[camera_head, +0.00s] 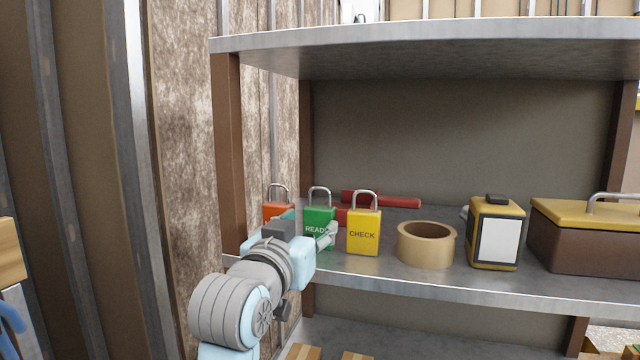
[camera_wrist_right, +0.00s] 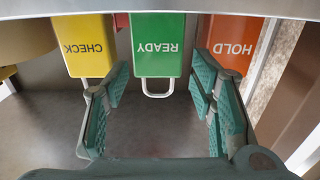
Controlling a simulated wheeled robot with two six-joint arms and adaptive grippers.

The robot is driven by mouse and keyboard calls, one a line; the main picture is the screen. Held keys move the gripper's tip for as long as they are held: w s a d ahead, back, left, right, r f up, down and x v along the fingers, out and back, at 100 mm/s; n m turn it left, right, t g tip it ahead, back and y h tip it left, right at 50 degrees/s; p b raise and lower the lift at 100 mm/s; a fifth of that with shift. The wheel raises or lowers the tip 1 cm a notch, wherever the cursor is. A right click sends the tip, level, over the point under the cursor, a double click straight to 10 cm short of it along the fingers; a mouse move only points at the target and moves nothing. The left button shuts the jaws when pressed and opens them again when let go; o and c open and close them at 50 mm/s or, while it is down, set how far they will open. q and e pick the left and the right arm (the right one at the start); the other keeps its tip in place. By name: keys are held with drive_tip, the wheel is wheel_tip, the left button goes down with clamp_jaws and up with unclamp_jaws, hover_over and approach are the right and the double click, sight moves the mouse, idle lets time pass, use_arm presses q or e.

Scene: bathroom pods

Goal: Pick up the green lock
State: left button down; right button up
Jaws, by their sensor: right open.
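The green lock (camera_head: 320,215), marked READY, stands upright on the middle shelf, between an orange lock (camera_head: 279,210) and a yellow lock (camera_head: 364,233) marked CHECK. My right gripper (camera_head: 306,228) is in front of the green lock and hides its lower part. The right wrist view is upside down. There the green lock (camera_wrist_right: 158,45) lies between the two open fingers of my right gripper (camera_wrist_right: 160,75), with its metal shackle towards me. I cannot tell whether a finger touches it. The orange lock (camera_wrist_right: 228,42) reads HOLD there. My left gripper is not in view.
A tape roll (camera_head: 426,246), a yellow device (camera_head: 496,233) and a brown toolbox (camera_head: 590,240) stand to the right on the shelf (camera_head: 440,282). A red object (camera_head: 390,200) lies behind the locks. A brown post (camera_head: 232,150) stands at left, an upper shelf (camera_head: 430,50) overhead.

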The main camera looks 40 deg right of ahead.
sight(317, 220)
drive_tip(key=shift+d+r+p, duration=0.25)
drive_tip(key=shift+r+p, duration=0.1)
drive_tip(key=shift+p, duration=0.55)
drive_tip(key=shift+w+d+f, duration=0.2)
drive_tip(key=shift+d+f, duration=0.05)
drive_tip(key=x, duration=0.5)
drive_tip(key=shift+d+f, duration=0.15)
drive_tip(key=shift+d, duration=0.05)
drive_tip(key=shift+a, duration=0.25)
drive_tip(key=c, duration=0.6)
drive_tip(key=shift+c, duration=1.1)
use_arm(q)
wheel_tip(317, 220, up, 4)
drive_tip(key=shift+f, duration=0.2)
use_arm(e)
drive_tip(key=shift+d, duration=0.1)
